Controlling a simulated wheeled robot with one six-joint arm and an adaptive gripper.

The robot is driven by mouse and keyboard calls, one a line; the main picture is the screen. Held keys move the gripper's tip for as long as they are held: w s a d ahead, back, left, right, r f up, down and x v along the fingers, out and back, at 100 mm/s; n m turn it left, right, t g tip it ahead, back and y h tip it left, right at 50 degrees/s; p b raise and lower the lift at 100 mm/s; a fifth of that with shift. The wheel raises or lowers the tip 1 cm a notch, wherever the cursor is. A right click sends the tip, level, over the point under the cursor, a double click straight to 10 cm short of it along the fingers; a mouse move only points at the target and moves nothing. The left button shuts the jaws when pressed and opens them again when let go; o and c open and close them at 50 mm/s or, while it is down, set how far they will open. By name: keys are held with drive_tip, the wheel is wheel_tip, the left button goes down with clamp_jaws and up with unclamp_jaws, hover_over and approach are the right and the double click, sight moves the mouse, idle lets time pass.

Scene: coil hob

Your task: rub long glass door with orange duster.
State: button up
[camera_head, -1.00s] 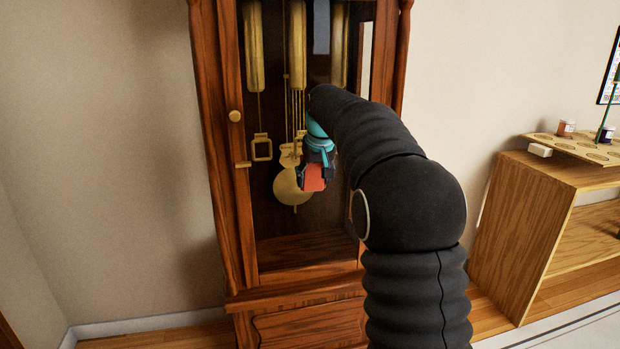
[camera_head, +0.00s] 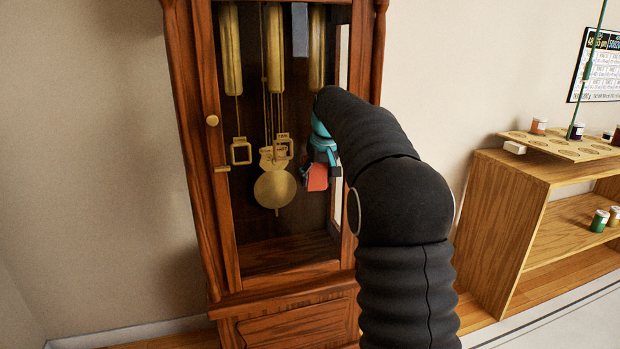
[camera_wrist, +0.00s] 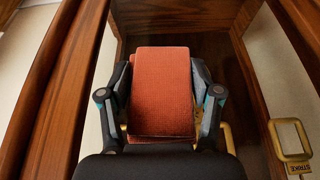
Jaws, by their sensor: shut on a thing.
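The orange duster (camera_head: 317,178) is a flat block held in my gripper (camera_head: 322,165). In the wrist view the duster (camera_wrist: 162,92) fills the space between the two fingers of my gripper (camera_wrist: 162,100), which are shut on its sides. The long glass door (camera_head: 250,215) is the front of a tall wooden clock case, with a brass knob on its left frame. My gripper is in front of the door's right half, to the right of the pendulum. Whether the duster touches the glass cannot be told. My arm hides part of the door's right side.
Behind the glass hang brass weights (camera_head: 231,60) and a round pendulum (camera_head: 275,188). A wooden shelf unit (camera_head: 510,230) with small jars stands to the right. A pegboard-like tray (camera_head: 565,146) lies on its top. Bare wall and floor lie left of the clock.

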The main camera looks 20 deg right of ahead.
drive_tip(key=shift+d, duration=0.4)
drive_tip(key=s+b, duration=0.2)
drive_tip(key=shift+s+a+f, duration=0.1)
drive_tip(key=shift+s+f, duration=0.05)
drive_tip(key=shift+s, duration=0.2)
drive_tip(key=shift+s+b, duration=0.9)
drive_tip(key=shift+s, duration=0.75)
drive_tip(key=shift+s+b, duration=0.8)
drive_tip(key=shift+s, duration=0.7)
